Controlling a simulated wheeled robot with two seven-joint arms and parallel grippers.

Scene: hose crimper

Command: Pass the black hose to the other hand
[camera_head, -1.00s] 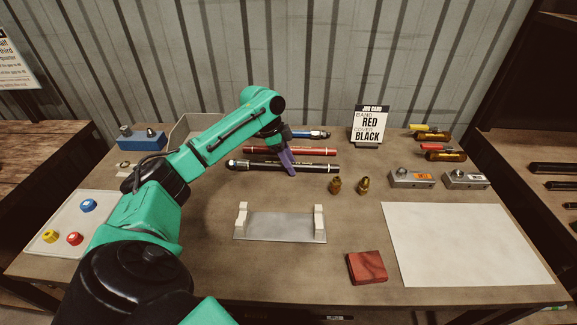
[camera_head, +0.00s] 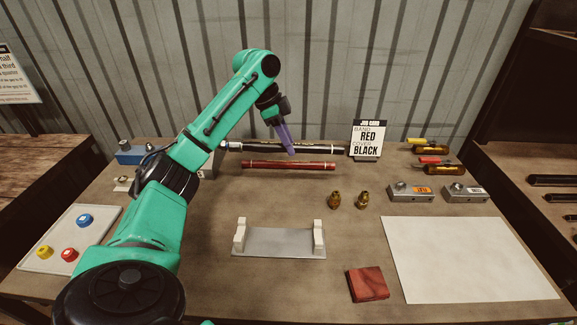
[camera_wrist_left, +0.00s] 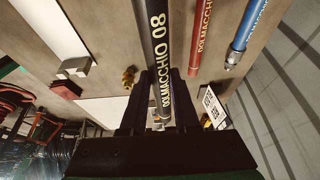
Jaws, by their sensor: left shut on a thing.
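The black hose (camera_head: 315,147) is held up above the back of the bench, roughly level, in the head view. My left gripper (camera_head: 290,151) is shut on it near its middle. In the left wrist view the black hose (camera_wrist_left: 157,40) with gold lettering runs between the two dark fingers (camera_wrist_left: 160,100). The red hose (camera_head: 290,165) lies on the bench in front of it. The blue hose (camera_wrist_left: 248,30) shows in the left wrist view. My right gripper is not in view.
A stand with two white posts (camera_head: 279,242) is at the bench's middle front. Brass fittings (camera_head: 335,201), a red block (camera_head: 367,284), a white sheet (camera_head: 470,258) and a job card (camera_head: 367,138) stand around it. The bench between stand and red hose is clear.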

